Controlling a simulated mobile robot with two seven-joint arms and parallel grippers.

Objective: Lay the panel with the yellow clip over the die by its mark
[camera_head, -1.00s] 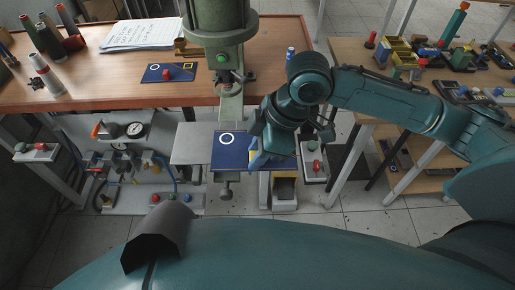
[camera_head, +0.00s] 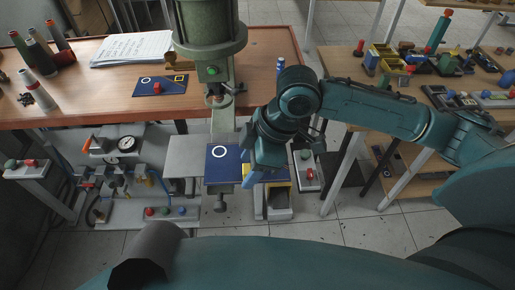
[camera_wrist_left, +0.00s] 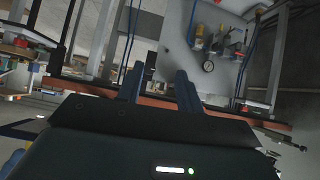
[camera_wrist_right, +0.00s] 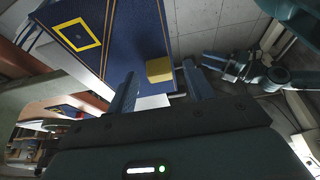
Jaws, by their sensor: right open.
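The blue panel (camera_head: 221,168) with a white ring lies flat at the press, under its green head (camera_head: 208,40), on or just above the pale plate (camera_head: 187,155). In the right wrist view the panel (camera_wrist_right: 122,45) shows a yellow square outline and the yellow clip (camera_wrist_right: 159,70) at its edge. My right gripper (camera_head: 252,168) is open at the panel's near edge, its fingers on either side of the clip with gaps. The die cannot be made out. My left gripper (camera_wrist_left: 158,70) is open and empty, seen only in its wrist view.
Another blue panel (camera_head: 147,79) with a red clip lies on the wooden table (camera_head: 75,107) at left. A gauge board (camera_head: 120,160) with hoses stands below it. A cluttered bench (camera_head: 400,95) is at right. A button box (camera_head: 308,170) is beside my right gripper.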

